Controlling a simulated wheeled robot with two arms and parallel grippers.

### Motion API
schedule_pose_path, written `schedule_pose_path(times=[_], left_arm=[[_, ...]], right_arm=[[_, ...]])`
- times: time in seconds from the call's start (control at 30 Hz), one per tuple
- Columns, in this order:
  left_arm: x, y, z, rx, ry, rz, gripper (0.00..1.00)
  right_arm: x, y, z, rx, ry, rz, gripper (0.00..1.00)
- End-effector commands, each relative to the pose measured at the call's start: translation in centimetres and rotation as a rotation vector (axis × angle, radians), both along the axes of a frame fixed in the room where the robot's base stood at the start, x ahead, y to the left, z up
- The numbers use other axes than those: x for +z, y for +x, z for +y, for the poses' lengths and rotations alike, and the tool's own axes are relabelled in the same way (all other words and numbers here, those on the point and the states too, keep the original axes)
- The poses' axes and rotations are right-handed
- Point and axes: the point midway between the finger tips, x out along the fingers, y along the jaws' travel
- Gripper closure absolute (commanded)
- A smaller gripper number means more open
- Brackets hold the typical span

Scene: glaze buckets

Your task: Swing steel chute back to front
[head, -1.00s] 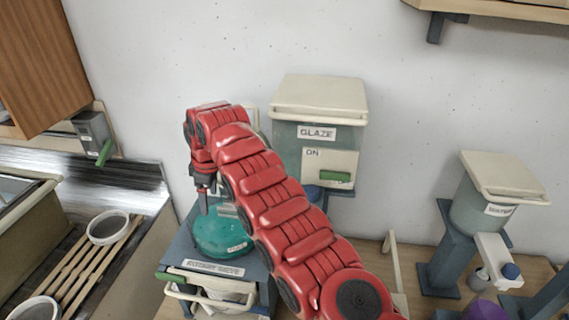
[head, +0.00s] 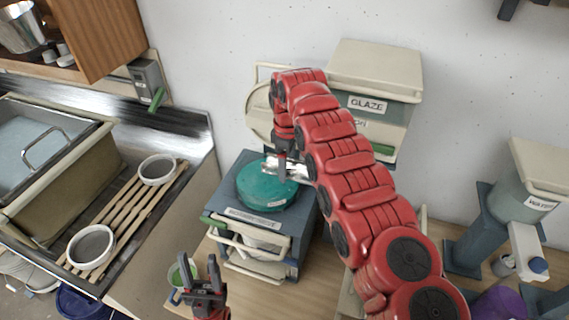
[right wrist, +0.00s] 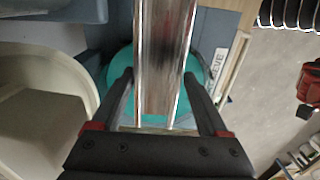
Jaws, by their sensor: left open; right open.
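The steel chute (head: 290,170) is a shiny trough above a round teal lid, partly hidden by my right arm. In the right wrist view the chute (right wrist: 165,50) runs lengthwise through the middle of the picture. My right gripper (right wrist: 158,78) is open, with one finger on each side of the chute; I cannot tell whether they touch it. In the head view my right gripper (head: 281,158) points down over the lid. My left gripper (head: 203,275) is open and empty at the lower left, in front of the sieve stand.
The teal lid (head: 265,190) sits on the blue-grey sieve stand (head: 302,215). The glaze bucket (head: 375,90) is behind my right arm, and the water bucket (head: 530,185) is at right. A slatted rack (head: 128,212) lies at left.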

Motion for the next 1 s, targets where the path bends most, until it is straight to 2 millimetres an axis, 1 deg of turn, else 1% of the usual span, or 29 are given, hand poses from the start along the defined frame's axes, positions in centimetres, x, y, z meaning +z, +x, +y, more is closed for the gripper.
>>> schedule_pose_path(times=[0.2,0.23,0.63,0.67,1.0], left_arm=[[0.02,0.0,0.0,0.0,0.0,0.0,0.5],[0.02,0.0,0.0,0.0,0.0,0.0,0.5],[0.02,0.0,0.0,0.0,0.0,0.0,0.5],[0.03,0.0,0.0,0.0,0.0,0.0,0.5],[-0.18,0.0,0.0,0.0,0.0,0.0,0.5]], right_arm=[[-0.14,0.07,-0.05,0.0,0.0,-0.002,0.22],[-0.13,0.07,-0.05,0.0,0.0,-0.002,0.26],[-0.06,0.08,-0.02,0.001,0.0,-0.002,0.98],[-0.05,0.08,-0.02,0.001,0.0,-0.002,1.0],[-0.08,0.09,0.02,0.004,0.002,-0.004,1.0]])
